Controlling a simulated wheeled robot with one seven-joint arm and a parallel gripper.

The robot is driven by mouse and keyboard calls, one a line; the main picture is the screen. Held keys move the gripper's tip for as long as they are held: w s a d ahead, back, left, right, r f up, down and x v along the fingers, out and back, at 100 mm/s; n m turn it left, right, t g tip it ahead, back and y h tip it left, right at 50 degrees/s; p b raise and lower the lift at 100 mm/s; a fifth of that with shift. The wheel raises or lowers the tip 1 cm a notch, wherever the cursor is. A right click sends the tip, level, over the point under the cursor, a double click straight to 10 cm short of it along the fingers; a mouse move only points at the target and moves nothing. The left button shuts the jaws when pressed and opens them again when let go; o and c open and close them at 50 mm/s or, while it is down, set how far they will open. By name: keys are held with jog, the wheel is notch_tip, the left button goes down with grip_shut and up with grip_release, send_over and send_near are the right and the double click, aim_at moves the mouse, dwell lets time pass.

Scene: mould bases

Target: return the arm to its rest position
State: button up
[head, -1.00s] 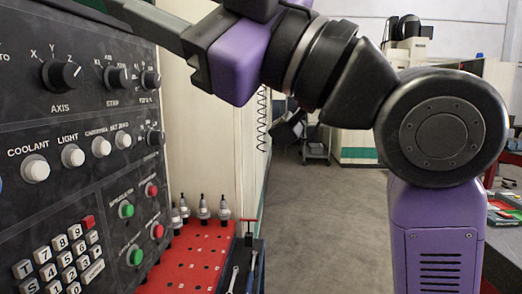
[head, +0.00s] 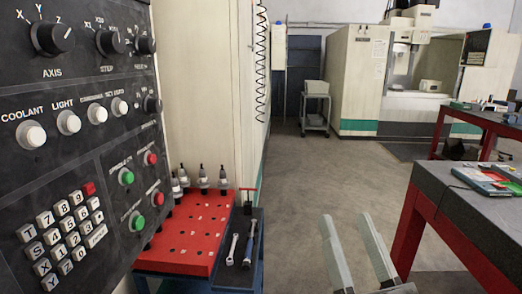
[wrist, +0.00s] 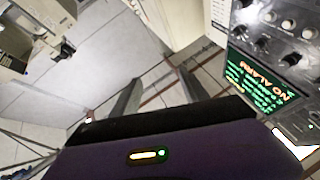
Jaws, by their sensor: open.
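My gripper (head: 357,252) shows at the bottom of the head view, right of centre, with two grey fingers pointing up and apart. It is open, with nothing between the fingers. The rest of my arm is out of the head view. In the wrist view the two fingers (wrist: 157,92) are also apart and empty, beyond the dark and purple gripper body. Both fingers are clear of the machine panel and the tables.
A black control panel (head: 85,120) with knobs and buttons stands at the left. Beside it is a red tool rack (head: 190,240) with several tool holders. A red-legged table (head: 450,200) stands at the right. Grey floor (head: 330,185) lies open between them. A machine (head: 365,70) stands behind.

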jog(key=s+d+f+g+h, duration=0.1)
jog(key=s+d+f+g, duration=0.1)
jog(key=s+f, duration=0.7)
jog(key=s+d+f+g+h, duration=0.1)
jog(key=s+d+f+g, duration=0.2)
jog(key=s+f, duration=0.6)
jog(key=s+d+f+g+h, duration=0.2)
jog(key=s+f+g, duration=0.2)
jog(key=s+f, duration=0.5)
jog(key=s, duration=0.5)
jog(key=shift+s+d, duration=0.15)
